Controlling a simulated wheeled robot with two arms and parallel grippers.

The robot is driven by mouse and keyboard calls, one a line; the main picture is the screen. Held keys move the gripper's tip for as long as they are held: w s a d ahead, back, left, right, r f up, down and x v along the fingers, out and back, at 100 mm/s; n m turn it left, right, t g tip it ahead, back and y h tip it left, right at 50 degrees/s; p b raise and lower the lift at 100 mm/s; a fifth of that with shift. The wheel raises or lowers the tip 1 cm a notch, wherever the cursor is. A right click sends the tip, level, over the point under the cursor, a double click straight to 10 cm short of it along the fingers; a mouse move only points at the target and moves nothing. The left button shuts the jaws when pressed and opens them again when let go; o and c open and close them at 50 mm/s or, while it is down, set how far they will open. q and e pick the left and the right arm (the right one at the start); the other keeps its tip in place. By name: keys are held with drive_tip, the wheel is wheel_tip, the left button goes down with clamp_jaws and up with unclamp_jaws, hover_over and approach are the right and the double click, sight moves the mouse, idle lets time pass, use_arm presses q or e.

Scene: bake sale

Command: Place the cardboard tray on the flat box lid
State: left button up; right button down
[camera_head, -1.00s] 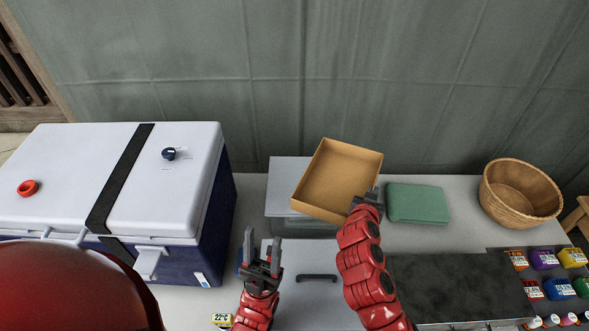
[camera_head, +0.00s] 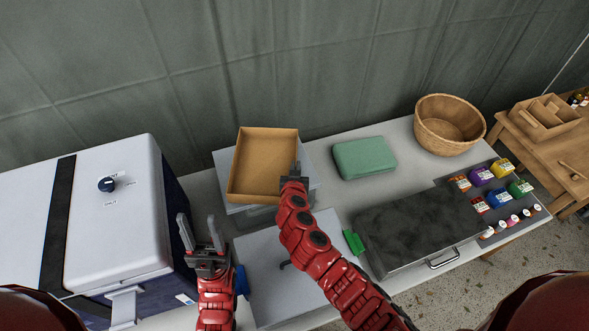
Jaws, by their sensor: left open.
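The cardboard tray (camera_head: 262,165), shallow, brown and empty, is over the flat box lid (camera_head: 221,163) near the back of the table. It is turned at an angle to the lid, and its far edge reaches past the lid's back edge. The tray covers most of the lid; I cannot tell whether it touches it. My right gripper (camera_head: 296,171) is at the tray's near right corner and appears shut on its wall. My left gripper (camera_head: 202,234) is open and empty, pointing up between the cooler and the pale handled panel, left of and nearer than the tray.
A white and blue cooler (camera_head: 110,235) fills the left. A pale panel (camera_head: 270,265) lies in front of the lid. A green folded box (camera_head: 364,158), wicker basket (camera_head: 449,125), dark griddle slab (camera_head: 418,222) and several small coloured containers (camera_head: 499,200) stand to the right.

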wheel_tip(320, 180, down, 2)
drive_tip(key=shift+f, duration=0.15)
drive_tip(key=shift+f, duration=0.15)
drive_tip(key=c, duration=1)
unclamp_jaws()
drive_tip(key=shift+c, duration=0.2)
